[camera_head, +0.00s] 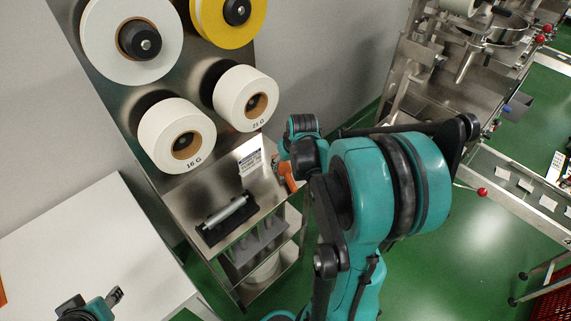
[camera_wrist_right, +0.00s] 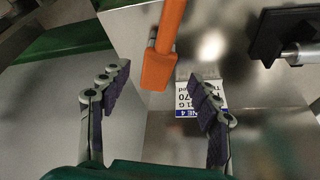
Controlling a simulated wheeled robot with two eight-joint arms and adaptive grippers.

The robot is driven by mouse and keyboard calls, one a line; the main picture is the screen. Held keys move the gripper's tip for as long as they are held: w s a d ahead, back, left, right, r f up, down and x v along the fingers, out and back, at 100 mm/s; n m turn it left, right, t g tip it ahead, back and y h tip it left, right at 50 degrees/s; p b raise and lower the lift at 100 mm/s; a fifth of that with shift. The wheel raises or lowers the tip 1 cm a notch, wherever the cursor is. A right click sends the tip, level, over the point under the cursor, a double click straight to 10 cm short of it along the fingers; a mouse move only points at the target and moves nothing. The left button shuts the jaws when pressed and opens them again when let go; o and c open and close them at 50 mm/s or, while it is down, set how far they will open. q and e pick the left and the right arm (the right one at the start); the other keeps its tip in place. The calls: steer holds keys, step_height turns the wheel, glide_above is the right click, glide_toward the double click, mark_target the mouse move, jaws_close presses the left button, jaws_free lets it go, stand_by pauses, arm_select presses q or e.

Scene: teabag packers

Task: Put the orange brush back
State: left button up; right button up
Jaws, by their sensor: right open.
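The orange brush (camera_head: 287,176) shows at the right edge of the metal rack, partly hidden by my right arm. In the right wrist view its orange handle (camera_wrist_right: 165,48) comes in from the top. The handle's end lies ahead of and between the fingertips of my right gripper (camera_wrist_right: 162,85). That gripper is open and empty, with no visible contact; the brush head is out of view. My left gripper (camera_head: 100,303) shows only partly at the bottom left, over the white table, away from the brush.
The metal rack (camera_head: 199,183) carries white rolls (camera_head: 246,98) and a yellow roll. A white label card (camera_head: 250,160) and a roller on a black base (camera_head: 222,216) are on its shelf. A white table (camera_head: 95,245) stands left, and machinery (camera_head: 440,90) stands right.

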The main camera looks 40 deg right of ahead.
mark_target(289, 178)
steer(key=p+v, duration=0.1)
steer(key=v, duration=0.3)
steer(key=shift+r, duration=0.1)
steer(key=s+a+r+n+t, duration=0.1)
steer(key=s+a+r, duration=0.2)
steer(key=a, duration=0.8)
steer(key=s+a+r+n+t+y, duration=0.1)
steer(key=s+a+r+n+t, duration=0.1)
steer(key=s+a, duration=0.4)
steer(key=a+r, duration=0.1)
steer(key=a, duration=0.4)
steer(key=shift+s+r, duration=0.2)
steer(key=shift+s, duration=0.1)
steer(key=shift+f, duration=0.1)
steer(key=shift+f+b, duration=0.6)
